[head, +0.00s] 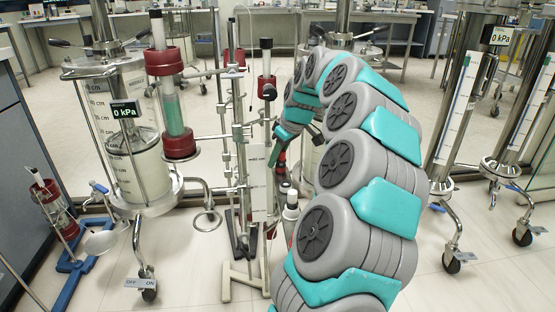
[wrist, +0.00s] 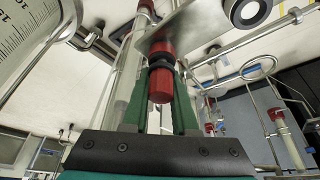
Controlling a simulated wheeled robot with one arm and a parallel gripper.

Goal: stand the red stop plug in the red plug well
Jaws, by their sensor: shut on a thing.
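My gripper (wrist: 160,105) has green fingers, shut on the red stop plug (wrist: 160,86) in the wrist view. The plug is a short red cylinder with a dark band near its far end. More red shows just beyond the band, by the edge of a metal plate (wrist: 190,25); I cannot tell whether the plug touches it. In the head view my gripper (head: 278,158) is small and partly hidden beside the central stand. I cannot clearly identify the red plug well in either view.
The central metal stand (head: 240,150) is crowded with rods and clamps. A red-capped column (head: 172,105) and a pressure vessel (head: 128,160) stand left. Open floor (head: 190,270) lies in front.

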